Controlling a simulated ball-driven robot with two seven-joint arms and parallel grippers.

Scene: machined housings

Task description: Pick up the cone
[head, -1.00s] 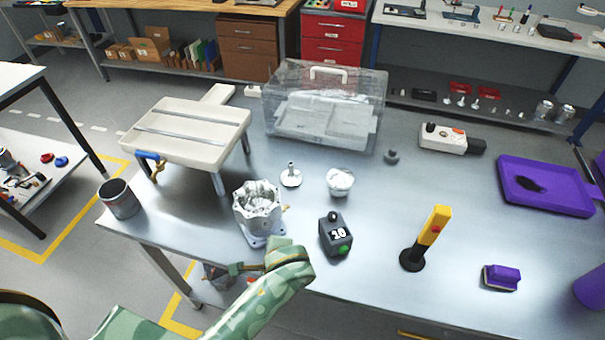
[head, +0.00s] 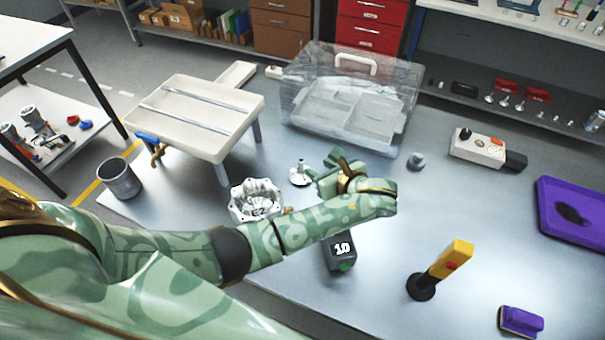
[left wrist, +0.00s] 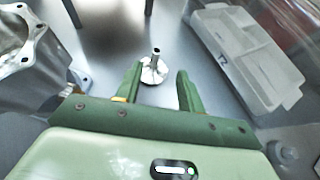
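A small shiny metal piece with a round flared base and a narrow upright stem, which I take to be the cone, stands on the metal table in the head view (head: 299,174). It also shows in the left wrist view (left wrist: 154,69), just ahead of and between the fingertips. My left gripper (head: 326,170) is low over the table, just right of this piece; in the left wrist view its green fingers (left wrist: 160,72) are apart with nothing gripped. Whether they touch the piece I cannot tell. My right gripper is not in view.
A machined housing (head: 255,201) stands left of the piece. A clear lidded box (head: 345,75) is behind, and a cream raised platform (head: 190,115) is back left. A dark block marked 10 (head: 339,252) sits beneath my forearm.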

